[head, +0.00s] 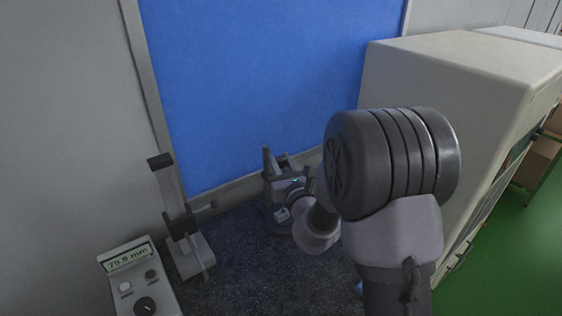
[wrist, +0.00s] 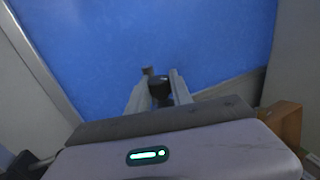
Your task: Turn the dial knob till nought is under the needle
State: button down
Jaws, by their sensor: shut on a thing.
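My gripper (head: 280,168) is low over the dark bench, close to the blue panel. In the wrist view its two grey fingers (wrist: 159,96) stand either side of a dark round piece, which I take to be the dial knob (wrist: 160,87). The gripper is shut on it. Only the knob's dark top shows between the fingers. No needle, scale or nought mark can be made out in either view. In the head view the gripper and wrist hide most of what it holds.
A grey box (head: 137,272) with a display reading 79.9 mm and small knobs stands at lower left. Beside it is an upright stand (head: 184,220) with dark parts. A large pale cabinet (head: 455,75) is at right. The blue panel (head: 270,80) rises close behind.

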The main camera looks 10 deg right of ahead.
jog(key=r+m+h+p, duration=0.1)
jog(key=p, duration=0.2)
jog(key=shift+a+r+h, duration=0.15)
jog(key=shift+a+h, duration=0.05)
jog(key=shift+h, duration=0.2)
jog(key=p, duration=0.2)
jog(key=shift+w+d+r+m+h+p, duration=0.1)
jog(key=shift+r+m+h+p, duration=0.2)
jog(key=shift+m+p, duration=0.1)
jog(key=p, duration=0.2)
jog(key=shift+w+h+p, duration=0.1)
jog(key=shift+h+p, duration=0.2)
jog(key=shift+p, duration=0.05)
jog(key=p, duration=0.3)
jog(key=shift+f+m+h+p, duration=0.25)
jog(key=shift+m+h+p, duration=0.15)
jog(key=shift+d+f+h+p, duration=0.1)
jog(key=shift+f+h+p, duration=0.3)
jog(key=shift+p, duration=0.4)
jog(key=shift+f, duration=0.4)
jog(key=c, duration=1.1)
grip_release()
jog(key=shift+s, duration=0.2)
